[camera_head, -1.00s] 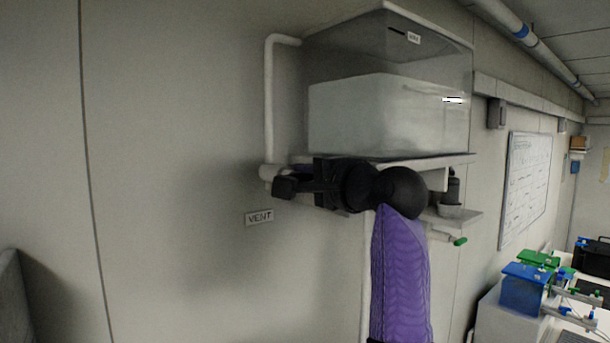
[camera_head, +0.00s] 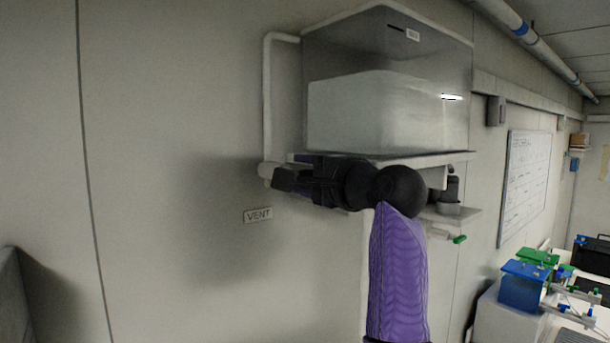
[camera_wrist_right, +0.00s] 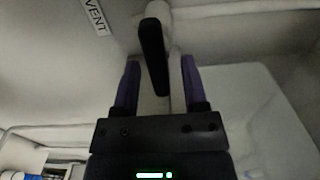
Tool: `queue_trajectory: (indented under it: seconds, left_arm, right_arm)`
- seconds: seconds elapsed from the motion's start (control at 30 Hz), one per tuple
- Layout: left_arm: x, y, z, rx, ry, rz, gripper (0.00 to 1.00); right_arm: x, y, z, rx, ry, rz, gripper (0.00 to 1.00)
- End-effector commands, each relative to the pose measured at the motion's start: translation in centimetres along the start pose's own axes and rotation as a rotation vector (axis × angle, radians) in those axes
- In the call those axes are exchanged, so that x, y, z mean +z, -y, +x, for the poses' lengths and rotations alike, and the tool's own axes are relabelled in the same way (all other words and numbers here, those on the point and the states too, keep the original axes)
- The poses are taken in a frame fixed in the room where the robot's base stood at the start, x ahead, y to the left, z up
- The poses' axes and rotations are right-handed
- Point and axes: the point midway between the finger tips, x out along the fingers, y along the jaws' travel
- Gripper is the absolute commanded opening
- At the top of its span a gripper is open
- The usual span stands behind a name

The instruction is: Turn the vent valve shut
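The vent valve's black handle (camera_wrist_right: 153,56) sits between the two purple fingers of my right gripper (camera_wrist_right: 160,70) in the right wrist view. The fingers stand apart, with a gap visible on each side of the handle. In the head view, my right gripper (camera_head: 302,178) points left at the lower end of the pale vent pipe (camera_head: 268,110). A dark block at its tip (camera_head: 284,180) appears to be the handle; the gripper and arm hide much of the valve. The VENT label (camera_head: 258,215) is on the wall just below. My left gripper is out of view.
The wall left of the valve is bare. Blue and green equipment (camera_head: 525,285) stands on the right-hand bench.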

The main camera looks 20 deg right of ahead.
Motion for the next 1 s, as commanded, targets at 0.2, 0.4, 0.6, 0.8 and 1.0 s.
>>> queue_trajectory:
  seconds: [0.2, 0.4, 0.6, 0.8, 1.0]
  left_arm:
    - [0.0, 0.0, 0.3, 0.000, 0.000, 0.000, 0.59]
    - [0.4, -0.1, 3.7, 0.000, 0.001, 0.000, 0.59]
    - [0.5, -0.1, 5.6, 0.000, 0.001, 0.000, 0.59]
    - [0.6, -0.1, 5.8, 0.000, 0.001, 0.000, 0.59]
    - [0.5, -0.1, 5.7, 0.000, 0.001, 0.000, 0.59]
  right_arm:
    - [0.0, -0.1, -0.3, -0.002, 0.000, -0.001, 0.56]
    - [-0.1, -0.7, -4.7, -0.006, -0.003, -0.004, 0.56]
    - [-0.1, -0.4, -8.9, -0.003, -0.002, -0.002, 0.56]
    - [0.0, -0.1, -10.0, 0.000, 0.000, -0.001, 0.56]
    - [0.0, 0.0, -9.9, 0.000, 0.000, 0.000, 0.56]
